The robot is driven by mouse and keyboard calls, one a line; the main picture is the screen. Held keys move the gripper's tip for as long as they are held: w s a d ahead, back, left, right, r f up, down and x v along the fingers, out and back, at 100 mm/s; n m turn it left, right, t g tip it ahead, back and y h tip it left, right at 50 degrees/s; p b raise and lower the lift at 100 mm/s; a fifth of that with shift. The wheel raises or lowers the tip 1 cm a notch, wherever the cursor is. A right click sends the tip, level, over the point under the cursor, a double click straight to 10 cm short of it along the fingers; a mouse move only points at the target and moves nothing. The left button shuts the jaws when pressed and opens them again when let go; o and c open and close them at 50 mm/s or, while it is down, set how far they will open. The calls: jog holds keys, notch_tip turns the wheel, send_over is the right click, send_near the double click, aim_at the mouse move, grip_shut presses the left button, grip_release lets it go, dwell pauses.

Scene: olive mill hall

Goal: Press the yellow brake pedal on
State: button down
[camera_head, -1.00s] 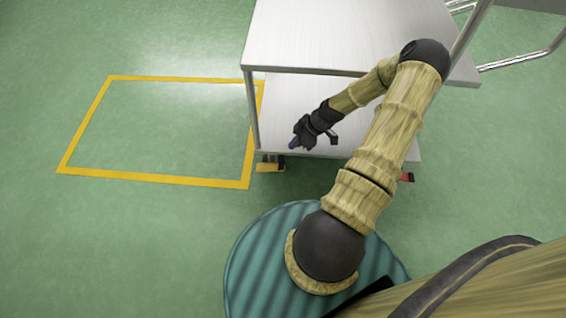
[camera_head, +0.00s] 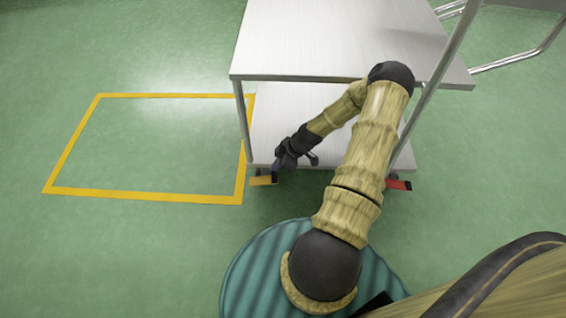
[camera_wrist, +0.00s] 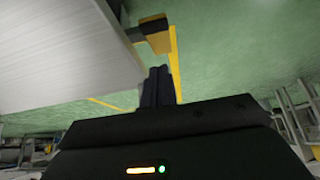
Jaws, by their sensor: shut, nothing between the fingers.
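The yellow brake pedal (camera_head: 261,181) sticks out at the lower left corner of the steel trolley (camera_head: 300,50), low near the floor. In the wrist view the yellow pedal (camera_wrist: 155,27) with its black part lies just beyond my fingertips. My gripper (camera_head: 277,166) is shut and empty, close above the pedal and beside the lower shelf's front edge. The shut fingers (camera_wrist: 158,85) point towards the pedal in the wrist view. I cannot tell whether they touch it. A red pedal (camera_head: 398,184) shows at the trolley's other near corner, partly behind my arm.
The trolley's lower shelf (camera_head: 275,125) and its left post (camera_head: 243,118) are close to my gripper. A yellow floor outline (camera_head: 140,195) marks an empty area on the left. The green floor there is clear.

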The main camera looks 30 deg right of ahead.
aim_at(270, 179)
jog(key=f+b, duration=0.2)
jog(key=f, duration=0.1)
jog(key=f+b, duration=0.1)
jog(key=f, duration=0.1)
jog(key=shift+w+a+f, duration=0.15)
jog(key=shift+a+f, duration=0.05)
jog(key=shift+a, duration=0.05)
jog(key=shift+d+f, duration=0.1)
jog(key=shift+f, duration=0.25)
jog(key=shift+f, duration=0.1)
